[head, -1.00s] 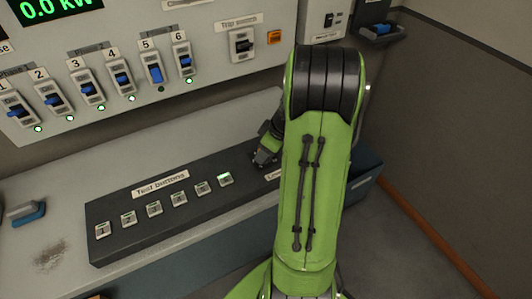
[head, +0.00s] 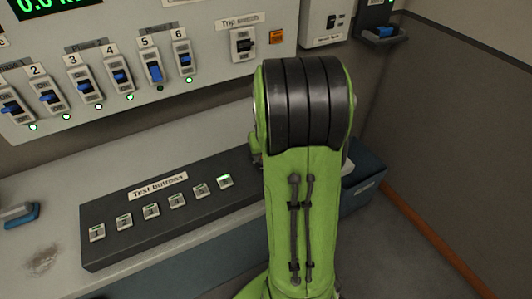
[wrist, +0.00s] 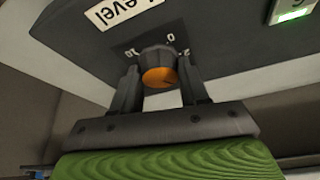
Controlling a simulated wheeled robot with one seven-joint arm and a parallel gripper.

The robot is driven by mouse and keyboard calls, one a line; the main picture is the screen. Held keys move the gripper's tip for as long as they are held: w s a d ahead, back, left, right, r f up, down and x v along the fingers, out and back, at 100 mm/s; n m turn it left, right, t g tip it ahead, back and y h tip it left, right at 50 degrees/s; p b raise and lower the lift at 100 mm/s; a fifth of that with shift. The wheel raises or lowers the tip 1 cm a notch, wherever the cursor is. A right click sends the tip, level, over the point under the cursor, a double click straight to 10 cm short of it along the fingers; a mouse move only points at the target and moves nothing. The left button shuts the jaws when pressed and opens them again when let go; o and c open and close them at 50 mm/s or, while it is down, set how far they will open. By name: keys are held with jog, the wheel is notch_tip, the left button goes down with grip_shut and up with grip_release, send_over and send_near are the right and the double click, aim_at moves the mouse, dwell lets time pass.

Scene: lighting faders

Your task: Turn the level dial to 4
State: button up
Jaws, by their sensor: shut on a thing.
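The level dial (wrist: 158,62) shows in the wrist view as a dark knob with an orange face, on a dark panel beneath the white "Level" label (wrist: 122,10). In the head view my green arm hides the dial and the gripper.
Several blue-levered switches (head: 120,78) and a trip switch (head: 243,45) are on the wall above. A blue-handled object (head: 22,214) lies on the left.

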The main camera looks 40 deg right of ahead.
jog(key=shift+m, duration=0.4)
jog(key=o, duration=1)
jog(key=shift+o, duration=0.2)
jog(key=p+v, duration=0.4)
jog(key=v, duration=1.1)
jog(key=shift+a+r+p, duration=0.35)
